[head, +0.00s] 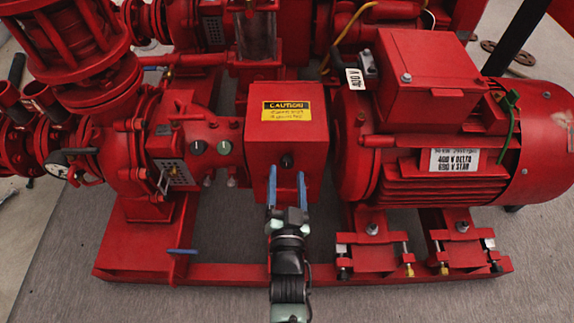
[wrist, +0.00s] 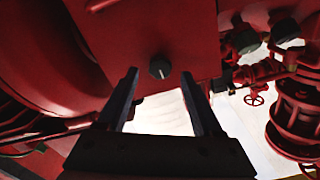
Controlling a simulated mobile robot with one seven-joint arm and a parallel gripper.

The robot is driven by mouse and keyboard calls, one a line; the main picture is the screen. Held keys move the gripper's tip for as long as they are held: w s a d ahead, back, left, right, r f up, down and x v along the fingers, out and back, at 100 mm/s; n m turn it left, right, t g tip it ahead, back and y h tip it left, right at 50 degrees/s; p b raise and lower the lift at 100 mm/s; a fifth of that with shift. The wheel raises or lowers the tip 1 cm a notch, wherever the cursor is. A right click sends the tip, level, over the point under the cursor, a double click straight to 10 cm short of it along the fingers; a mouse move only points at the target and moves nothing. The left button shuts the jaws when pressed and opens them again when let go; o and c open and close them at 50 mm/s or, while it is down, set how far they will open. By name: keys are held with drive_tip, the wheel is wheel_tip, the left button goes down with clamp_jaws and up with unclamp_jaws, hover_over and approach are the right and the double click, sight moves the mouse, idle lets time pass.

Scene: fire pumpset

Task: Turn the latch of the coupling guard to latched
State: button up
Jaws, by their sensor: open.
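The coupling guard (head: 287,130) is a red box with a yellow caution label, between the pump and the motor. Its latch (head: 287,161) is a small dark round knob on the guard's front face. The latch also shows in the wrist view (wrist: 159,68), with a light mark on it. My gripper (head: 287,178) is in front of the guard, just below the latch in the head view. Its two blue fingers are apart and nothing is between them. In the wrist view the latch lies beyond the fingertips, between their lines. I cannot tell whether the fingertips touch the guard.
The red motor (head: 400,185) stands close on the right of the guard. The pump casing (head: 125,160) stands on the left, with small knobs on the housing beside the guard. A red base frame (head: 220,271) runs below. Grey floor lies in front.

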drive_tip(key=s+p, duration=0.3)
drive_tip(key=s, duration=0.7)
drive_tip(key=w+r+n+t+p, duration=0.15)
drive_tip(key=w+r, duration=0.25)
drive_tip(key=r, duration=0.8)
drive_tip(key=w+a+r+t+p, duration=0.15)
drive_tip(key=w+r, duration=0.35)
drive_tip(key=r, duration=0.7)
drive_tip(key=w+r+n+t, duration=0.15)
drive_tip(key=w+r, duration=0.25)
drive_tip(key=r, duration=0.9)
drive_tip(key=s+d+r+n+t+p, duration=0.15)
drive_tip(key=s+r, duration=0.35)
drive_tip(key=r, duration=0.7)
drive_tip(key=s+a+r+t+p, duration=0.15)
drive_tip(key=s+r, duration=0.35)
drive_tip(key=r, duration=0.7)
drive_tip(key=s+d+r+t+p, duration=0.15)
drive_tip(key=s+r, duration=0.35)
drive_tip(key=r, duration=0.6)
wheel_tip(320, 180, up, 37)
drive_tip(key=p, duration=3.6)
drive_tip(key=shift+w+f+p, duration=0.2)
drive_tip(key=shift+w+p, duration=0.1)
drive_tip(key=shift+w, duration=0.1)
drive_tip(key=shift+a, duration=0.1)
